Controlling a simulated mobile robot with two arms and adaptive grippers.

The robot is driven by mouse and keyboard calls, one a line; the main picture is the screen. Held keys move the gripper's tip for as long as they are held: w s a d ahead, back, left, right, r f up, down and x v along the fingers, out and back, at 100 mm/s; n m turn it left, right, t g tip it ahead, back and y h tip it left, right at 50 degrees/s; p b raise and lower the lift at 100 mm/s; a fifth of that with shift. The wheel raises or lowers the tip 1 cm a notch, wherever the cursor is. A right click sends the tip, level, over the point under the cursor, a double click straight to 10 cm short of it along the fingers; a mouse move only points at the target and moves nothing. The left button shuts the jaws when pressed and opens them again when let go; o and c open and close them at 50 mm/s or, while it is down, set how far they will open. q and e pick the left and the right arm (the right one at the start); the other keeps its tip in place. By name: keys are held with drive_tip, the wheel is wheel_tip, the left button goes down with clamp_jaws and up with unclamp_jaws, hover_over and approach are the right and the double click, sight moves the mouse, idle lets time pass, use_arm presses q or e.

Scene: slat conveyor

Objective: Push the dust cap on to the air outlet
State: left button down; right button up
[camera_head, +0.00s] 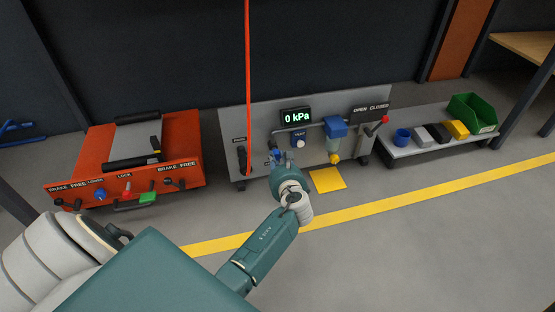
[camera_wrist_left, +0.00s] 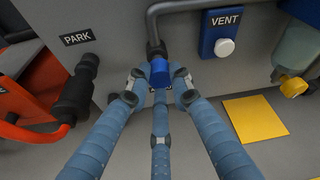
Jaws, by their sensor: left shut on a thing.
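My left gripper (camera_head: 281,157) is at the front of the grey air panel (camera_head: 232,120), below the VENT button. In the left wrist view, the fingers of my left gripper (camera_wrist_left: 158,92) are closed around the blue dust cap (camera_wrist_left: 160,71). The cap is right at the lower end of a dark bent pipe (camera_wrist_left: 153,28), the air outlet. I cannot tell how far the cap sits over the pipe end. In the head view the gripper largely hides the cap. My right gripper is not in view.
A red hose (camera_head: 247,70) hangs to the PARK fitting, left of the gripper. The VENT button (camera_wrist_left: 224,47) and a filter with a yellow knob (camera_head: 335,158) are to the right. An orange brake unit (camera_head: 190,150) stands left; a low bench (camera_head: 400,152) holds blocks and a green bin (camera_head: 470,113).

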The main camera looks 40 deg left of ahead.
use_arm(q)
drive_tip(key=shift+w+a, duration=0.45)
drive_tip(key=shift+a, duration=0.1)
idle(0.4)
drive_tip(key=c, duration=1.5)
unclamp_jaws()
drive_tip(key=shift+o, duration=0.2)
